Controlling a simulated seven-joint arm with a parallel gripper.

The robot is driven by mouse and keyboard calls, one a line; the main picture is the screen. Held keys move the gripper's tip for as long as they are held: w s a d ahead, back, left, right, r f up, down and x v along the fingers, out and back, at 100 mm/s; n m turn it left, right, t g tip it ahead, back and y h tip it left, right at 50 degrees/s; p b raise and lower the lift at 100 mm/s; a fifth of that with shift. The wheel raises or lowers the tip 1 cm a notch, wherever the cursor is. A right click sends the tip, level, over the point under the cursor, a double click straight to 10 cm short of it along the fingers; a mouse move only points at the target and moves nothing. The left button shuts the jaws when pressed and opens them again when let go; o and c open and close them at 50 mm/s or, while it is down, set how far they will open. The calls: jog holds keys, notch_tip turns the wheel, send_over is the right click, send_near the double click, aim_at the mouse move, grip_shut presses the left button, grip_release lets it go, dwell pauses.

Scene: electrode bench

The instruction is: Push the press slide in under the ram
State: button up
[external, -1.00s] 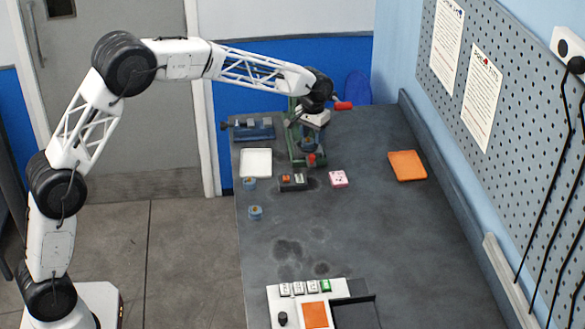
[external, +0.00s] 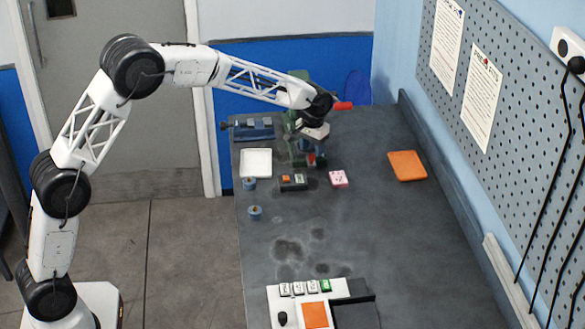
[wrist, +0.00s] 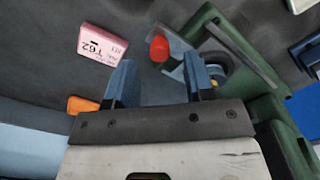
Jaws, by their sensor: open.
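The green press (external: 290,130) stands at the far end of the bench, largely behind my gripper. Its green frame fills the right of the wrist view (wrist: 265,100). The slide's red knob (wrist: 158,48) points out from the press; it also shows just below my gripper in the external view (external: 311,160). A round grey and blue piece with a yellow spot (wrist: 215,74) sits by the press, partly behind the right finger. My gripper (wrist: 160,78) is open and empty, fingers pointing down above the bench; the knob appears between and beyond the fingertips. Contact cannot be told.
A pink labelled block (wrist: 102,43) lies near the press, and an orange mat (external: 407,165) lies to the right. A dark block with coloured buttons (external: 293,181), a white tray (external: 256,163), blue cups (external: 255,213) and a blue vise (external: 252,130) are left.

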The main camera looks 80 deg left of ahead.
jog(key=shift+f, duration=1.35)
jog(key=shift+c, duration=0.3)
grip_shut()
